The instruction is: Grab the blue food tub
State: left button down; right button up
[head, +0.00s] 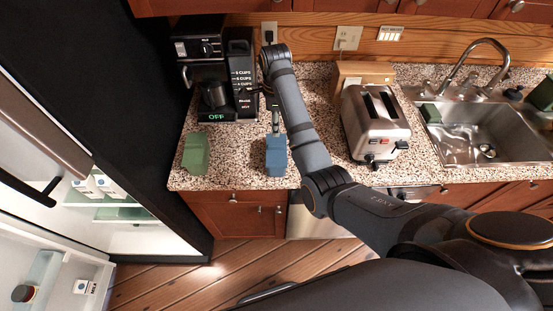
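The blue food tub (276,158) stands on the speckled counter near its front edge, left of the toaster. My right arm comes in from the right and bends down over the counter. My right gripper (275,125) is just behind and above the tub's back edge, its fingers seen nearly edge-on. I cannot tell whether it touches the tub or how far apart its fingers are. A similar green tub (195,153) stands to the left of the blue one. My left gripper is not in view.
A coffee maker (213,112) stands at the back left of the counter (232,160). A steel toaster (375,128) and a wooden block (362,71) are to the right, then the sink (470,140). An open fridge (97,215) is at the left.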

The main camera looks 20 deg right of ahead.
jog(key=b, duration=0.4)
send_over(276, 145)
notch_tip(276, 145, down, 5)
jog(key=shift+w+f, duration=0.1)
jog(key=f+p, duration=0.1)
jog(key=f, duration=0.1)
jog(key=f+p, duration=0.1)
jog(key=f, duration=0.1)
jog(key=shift+s+d+f+p, duration=0.1)
jog(key=shift+s+f+p, duration=0.1)
jog(key=shift+p, duration=0.15)
jog(key=shift+f, duration=0.2)
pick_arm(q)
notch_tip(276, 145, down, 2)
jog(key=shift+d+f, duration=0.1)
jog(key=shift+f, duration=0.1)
pick_arm(e)
grip_shut()
jog(key=shift+w+r, duration=0.1)
